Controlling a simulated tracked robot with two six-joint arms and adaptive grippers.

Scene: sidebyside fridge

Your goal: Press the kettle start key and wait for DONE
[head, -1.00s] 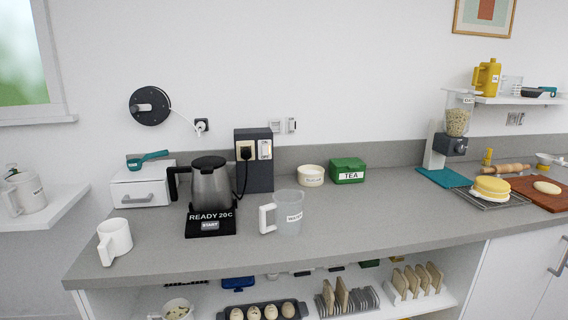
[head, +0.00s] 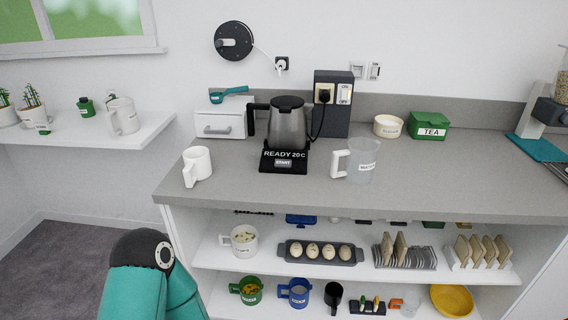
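A grey kettle (head: 287,125) with a black handle and lid stands on its black base (head: 270,166) on the counter. The base display reads "READY 20C". The start key (head: 283,163) is a small light key marked START on the front of the base, below the display. A teal and black part of my own arm shows at the bottom left, below the counter and apart from the kettle. Neither gripper shows in the head view.
A white mug (head: 197,165) stands left of the kettle and a clear jug (head: 361,162) right of it. A socket box (head: 332,105) with a plug and switch stands behind. The counter (head: 235,193) is clear in front of the base. Open shelves (head: 215,256) below hold dishes.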

